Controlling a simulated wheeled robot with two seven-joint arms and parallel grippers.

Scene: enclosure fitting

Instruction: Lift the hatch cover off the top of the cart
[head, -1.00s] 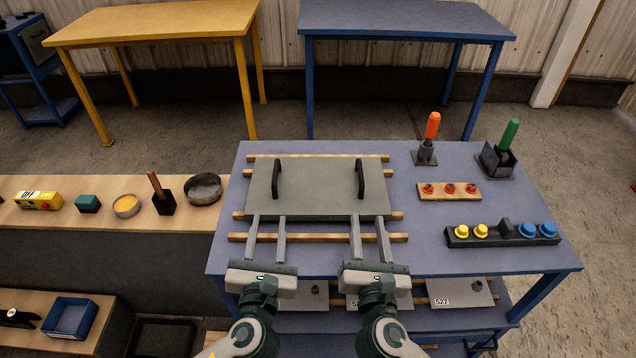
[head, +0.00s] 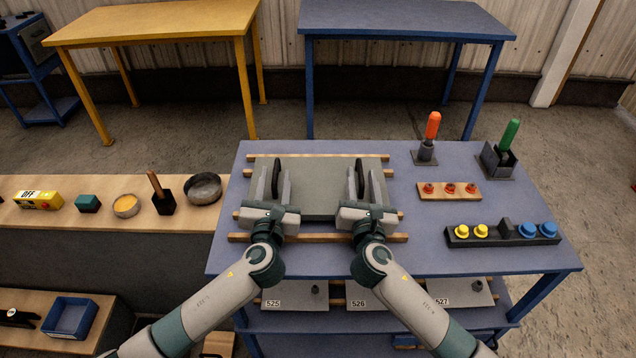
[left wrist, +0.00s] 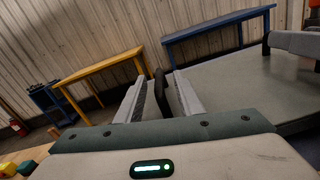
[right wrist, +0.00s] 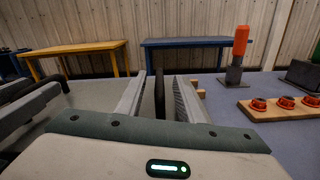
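The hatch cover (head: 318,196) is a flat grey plate with two black upright handles, lying on wooden battens on the blue cart top (head: 420,252). My left gripper (head: 272,186) is open, with its fingers on either side of the left handle (head: 276,176); the left wrist view shows that handle (left wrist: 160,90) between the fingers with gaps. My right gripper (head: 366,186) is open around the right handle (head: 359,176); the right wrist view shows it (right wrist: 159,95) between the fingers, apart from both.
Right of the cover stand an orange-handled tool (head: 432,130), a green-handled tool (head: 508,138), a wooden strip with red knobs (head: 449,191) and a black rail with yellow and blue knobs (head: 502,235). A side bench (head: 90,212) with small items adjoins the left. Numbered plates lie on the lower shelf.

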